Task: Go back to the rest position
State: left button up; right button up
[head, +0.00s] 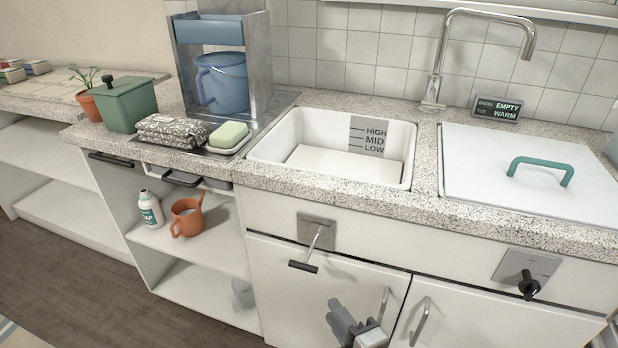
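My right gripper (340,320) shows at the bottom centre, in front of the white cabinet doors below the counter. It is grey and seen from above, and its fingers lie close together. I cannot tell whether they are open or shut, and I see nothing held. It appears near a door handle (384,303). My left gripper is not clearly in view.
The counter holds an empty-looking white basin (262,140), a white lid (480,190) with a green handle (541,171), a faucet (440,60) and a display (496,108) reading EMPTY, WARM. A lever (305,262) and knob (528,285) project from the front. An orange pitcher (186,218) and bottle (151,208) stand on a shelf.

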pick_arm(q)
jog(key=shift+s+a+p, duration=0.1)
jog(key=shift+s+p, duration=0.15)
jog(key=shift+p, duration=0.35)
pick_arm(e)
jog(key=s+d+m+g+h, duration=0.1)
jog(key=s+d+m+g, duration=0.1)
jog(key=s+m, duration=0.3)
jog(key=s+d+f+m+g+h, duration=0.1)
jog(key=s+m, duration=0.4)
jog(key=m, duration=0.8)
jog(key=shift+s+d+f+m+g, duration=0.25)
jog(key=shift+d+m+g, duration=0.05)
jog(key=shift+d+g, duration=0.7)
